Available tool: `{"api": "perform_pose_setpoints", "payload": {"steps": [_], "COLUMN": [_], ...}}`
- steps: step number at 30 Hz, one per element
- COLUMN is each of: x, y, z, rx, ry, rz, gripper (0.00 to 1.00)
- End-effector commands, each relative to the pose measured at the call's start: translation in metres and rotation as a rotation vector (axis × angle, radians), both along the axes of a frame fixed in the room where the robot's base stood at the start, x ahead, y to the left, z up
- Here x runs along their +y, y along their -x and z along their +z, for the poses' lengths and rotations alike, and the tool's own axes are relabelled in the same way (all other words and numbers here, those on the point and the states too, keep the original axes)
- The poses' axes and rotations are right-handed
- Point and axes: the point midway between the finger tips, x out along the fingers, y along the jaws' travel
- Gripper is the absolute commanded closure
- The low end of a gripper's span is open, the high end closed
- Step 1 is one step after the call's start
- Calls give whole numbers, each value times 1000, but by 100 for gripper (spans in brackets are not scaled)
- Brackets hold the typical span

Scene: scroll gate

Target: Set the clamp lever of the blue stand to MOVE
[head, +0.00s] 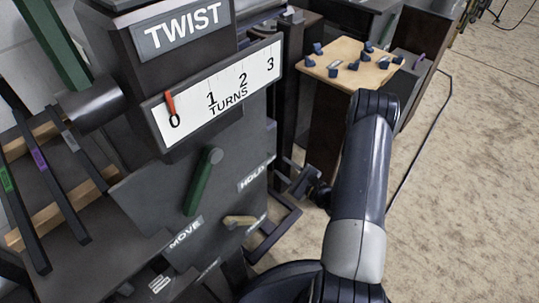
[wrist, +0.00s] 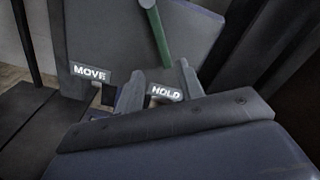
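A dark grey stand (head: 140,190) fills the left of the head view; I cannot make out a blue stand for certain. Its sloping panel carries a green lever (head: 203,182), whose lower end points down near the MOVE label (head: 185,232). The HOLD label (head: 252,177) is at the right edge. A tan lever (head: 240,221) sits lower. In the wrist view, a green lever (wrist: 157,35) hangs above MOVE (wrist: 89,73) and HOLD (wrist: 165,92) labels, its lower end nearer HOLD. My gripper (wrist: 160,82) appears open and empty; it also shows right of the panel (head: 303,184).
A TWIST sign (head: 181,30) and a turns scale (head: 217,92) with a red pointer at 0 top the stand. A rack with coloured tags (head: 45,165) is at left. A wooden table (head: 340,58) with small dark blue pieces stands behind. Carpet at right is mostly clear.

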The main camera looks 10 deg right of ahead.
Motion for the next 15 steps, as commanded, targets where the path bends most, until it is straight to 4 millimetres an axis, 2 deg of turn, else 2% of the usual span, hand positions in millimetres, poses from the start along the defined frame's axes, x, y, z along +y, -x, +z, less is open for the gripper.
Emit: {"api": "perform_pose_setpoints", "payload": {"steps": [3,9,15], "x": [14,30,37], "y": [-18,-43,-55], "z": [-1,-1,0], "rx": [-3,-2,-1], "ry": [0,0,-2], "rz": [5,3,0], "gripper": [64,64,64]}}
